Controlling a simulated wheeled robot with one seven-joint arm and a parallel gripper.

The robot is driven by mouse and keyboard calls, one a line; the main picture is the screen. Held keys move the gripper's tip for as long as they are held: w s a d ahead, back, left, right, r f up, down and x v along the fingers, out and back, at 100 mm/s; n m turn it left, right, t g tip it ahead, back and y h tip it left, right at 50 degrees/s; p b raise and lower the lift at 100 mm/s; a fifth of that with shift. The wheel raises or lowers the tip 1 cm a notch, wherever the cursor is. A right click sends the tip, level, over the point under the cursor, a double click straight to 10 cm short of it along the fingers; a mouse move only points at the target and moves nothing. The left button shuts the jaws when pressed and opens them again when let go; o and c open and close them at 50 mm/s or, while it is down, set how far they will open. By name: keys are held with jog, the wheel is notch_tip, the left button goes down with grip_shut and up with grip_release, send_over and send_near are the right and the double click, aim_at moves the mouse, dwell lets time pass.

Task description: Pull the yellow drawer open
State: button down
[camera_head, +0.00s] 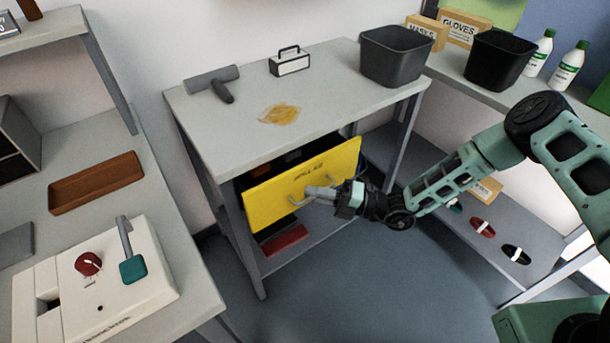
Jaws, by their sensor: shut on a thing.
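The yellow drawer (272,199) sits under the top of the grey table at the centre of the head view. Its front stands out from the table frame, and a dark gap with some objects shows behind its upper edge, so it is at least partly open. A grey bar handle (300,200) is on its front. My gripper (333,193) is at the right part of this handle and is shut on it. The fingers hide part of the handle, and the arm reaches in from the right.
The grey table (217,133) bears a hammer-like tool (212,81), a small box with a handle (290,62), a yellow stain (279,113) and a dark bin (394,55). A side bench with a white device (97,283) stands at left. Floor before the drawer is clear.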

jog(key=s+d+p, duration=0.4)
jog(key=s+d, duration=0.7)
jog(key=s, duration=0.5)
jog(key=shift+s, duration=0.2)
jog(key=c, duration=1.8)
grip_release()
jog(key=shift+d, duration=0.1)
jog(key=b+v, duration=0.3)
jog(key=v, duration=1.4)
jog(key=shift+s+d+r, duration=0.1)
jog(key=shift+d, duration=0.05)
